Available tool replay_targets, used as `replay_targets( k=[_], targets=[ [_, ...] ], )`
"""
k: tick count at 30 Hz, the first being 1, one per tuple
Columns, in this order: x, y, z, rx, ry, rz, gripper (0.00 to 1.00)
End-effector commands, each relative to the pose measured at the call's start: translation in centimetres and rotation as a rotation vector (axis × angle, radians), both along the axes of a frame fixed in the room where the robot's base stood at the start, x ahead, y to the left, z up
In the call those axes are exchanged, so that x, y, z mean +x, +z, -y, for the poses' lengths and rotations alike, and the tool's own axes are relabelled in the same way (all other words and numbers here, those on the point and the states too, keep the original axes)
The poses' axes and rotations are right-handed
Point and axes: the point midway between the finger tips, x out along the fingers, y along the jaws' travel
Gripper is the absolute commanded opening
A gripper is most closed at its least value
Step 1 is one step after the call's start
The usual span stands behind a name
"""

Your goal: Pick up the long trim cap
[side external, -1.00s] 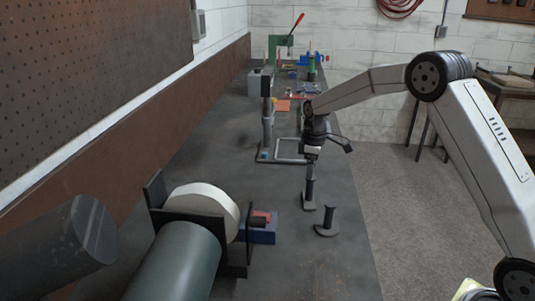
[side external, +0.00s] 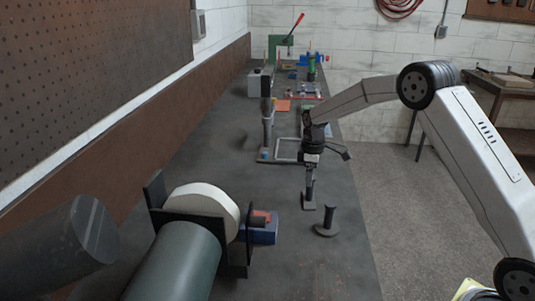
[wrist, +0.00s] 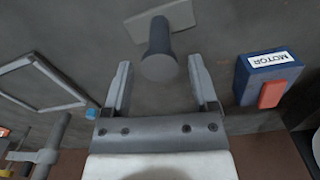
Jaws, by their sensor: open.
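The long trim cap appears to be the piece with a flat grey oblong base (side external: 308,206) and a dark upright post. In the wrist view its dark round post (wrist: 158,60) rises toward me, with the pale oblong base (wrist: 180,17) behind it. In the wrist view my gripper (wrist: 160,80) is open, with one finger on each side of the post end and gaps between.
A blue block labelled MOTOR with a red part (wrist: 270,78) lies right of the gripper in the wrist view. A grey rectangular frame (wrist: 40,70) lies to the left. A large cylinder with a white ring (side external: 205,205) fills the near left bench.

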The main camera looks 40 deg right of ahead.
Motion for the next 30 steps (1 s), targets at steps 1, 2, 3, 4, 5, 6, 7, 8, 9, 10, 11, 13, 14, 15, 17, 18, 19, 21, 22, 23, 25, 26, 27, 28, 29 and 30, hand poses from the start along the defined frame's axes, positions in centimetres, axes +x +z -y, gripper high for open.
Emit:
replay_targets(
  k=[1, 2, 3, 4, 5, 6, 7, 8, 9, 10, 11, 13, 14, 15, 17, 18, 19, 21, 22, 23, 25, 26, 27, 28, 29, 30],
  targets=[
    [-0.1, -0.4, 0.0, 0.001, 0.0, -0.002, 0.76],
    [-0.1, -0.7, 0.0, 0.0, 0.0, -0.003, 0.76],
    [-0.1, -1.1, 0.0, 0.001, 0.0, -0.003, 0.76],
    [-0.1, -1.4, 0.1, 0.001, 0.0, -0.004, 0.76],
    [-0.1, -1.8, 0.1, 0.001, 0.0, -0.003, 0.76],
    [-0.1, -2.3, 0.1, 0.001, 0.0, -0.003, 0.76],
    [-0.2, -2.6, 0.1, 0.001, 0.0, -0.004, 0.76],
    [-0.2, -3.0, 0.1, 0.001, 0.0, -0.004, 0.76],
    [-0.2, -3.5, 0.1, 0.0, 0.0, -0.003, 0.76],
    [-0.1, -3.8, 0.1, 0.001, 0.0, -0.002, 0.76],
    [-0.1, -4.0, 0.1, 0.0, 0.0, -0.001, 0.76],
    [-0.1, -4.5, 0.1, 0.0, 0.0, 0.0, 0.76],
    [-0.1, -4.6, 0.1, 0.0, 0.0, 0.0, 0.76],
    [-0.1, -4.8, 0.1, 0.0, 0.0, 0.001, 0.76],
    [-0.1, -4.9, 0.1, 0.0, 0.0, 0.001, 0.76],
    [-0.1, -4.9, 0.1, 0.0, 0.0, 0.001, 0.76],
    [-0.1, -4.9, 0.1, 0.0, 0.0, 0.001, 0.76],
    [-0.1, -4.8, 0.1, 0.0, 0.0, 0.001, 0.76],
    [-0.1, -4.8, 0.1, 0.0, 0.0, 0.001, 0.76],
    [-0.1, -4.8, 0.1, 0.0, 0.0, 0.001, 0.76],
    [-0.1, -4.8, 0.1, 0.0, 0.0, 0.001, 0.76],
    [-0.1, -4.8, 0.1, 0.0, 0.0, 0.001, 0.76],
    [-0.1, -4.8, 0.1, 0.0, 0.0, 0.001, 0.76],
    [-0.1, -4.8, 0.1, 0.0, 0.0, 0.001, 0.76],
    [-0.1, -4.8, 0.1, 0.0, 0.0, 0.001, 0.76],
    [-0.1, -4.8, 0.1, 0.0, 0.0, 0.001, 0.76]
  ],
)
